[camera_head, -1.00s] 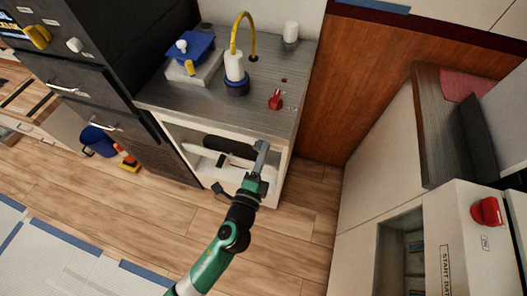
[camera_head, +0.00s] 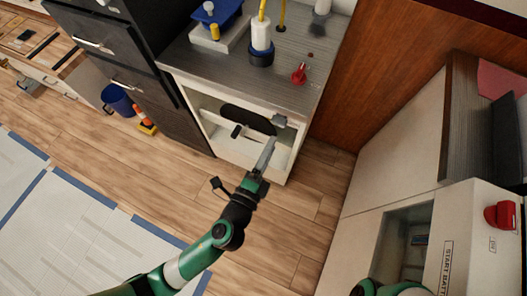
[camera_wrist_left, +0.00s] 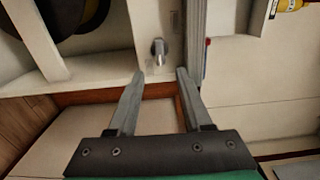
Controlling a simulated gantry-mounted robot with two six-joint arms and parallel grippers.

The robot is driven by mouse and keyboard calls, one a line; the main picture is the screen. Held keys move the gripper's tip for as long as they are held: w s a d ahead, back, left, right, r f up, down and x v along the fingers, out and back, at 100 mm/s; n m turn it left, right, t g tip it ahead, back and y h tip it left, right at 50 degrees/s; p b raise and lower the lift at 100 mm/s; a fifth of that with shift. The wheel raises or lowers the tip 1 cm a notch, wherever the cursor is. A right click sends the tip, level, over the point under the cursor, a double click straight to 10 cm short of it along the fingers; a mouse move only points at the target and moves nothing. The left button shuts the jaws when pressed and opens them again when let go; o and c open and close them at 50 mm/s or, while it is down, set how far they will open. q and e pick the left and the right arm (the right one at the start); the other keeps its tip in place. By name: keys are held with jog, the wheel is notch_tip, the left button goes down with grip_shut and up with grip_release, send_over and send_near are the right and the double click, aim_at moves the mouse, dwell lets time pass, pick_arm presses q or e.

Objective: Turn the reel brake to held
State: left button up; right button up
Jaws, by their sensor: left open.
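A white open-fronted cabinet (camera_head: 205,98) stands under a grey counter and holds a dark reel (camera_head: 248,119). The reel also shows at the upper left of the left wrist view (camera_wrist_left: 78,38). A small grey metal knob (camera_head: 279,120) is on the cabinet front, right of the reel. It shows in the left wrist view (camera_wrist_left: 159,50) just beyond the fingertips, roughly between them. I cannot tell for sure that it is the reel brake. My left gripper (camera_head: 270,140) is open and empty, apart from the knob; it also shows in the left wrist view (camera_wrist_left: 161,73).
A white box with a red switch (camera_head: 500,214) stands at the right. The wood floor (camera_head: 165,170) before the cabinet is clear.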

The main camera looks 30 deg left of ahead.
pick_arm(q)
jog(key=s, duration=0.4)
jog(key=shift+s+d, duration=0.15)
jog(key=shift+d, duration=0.1)
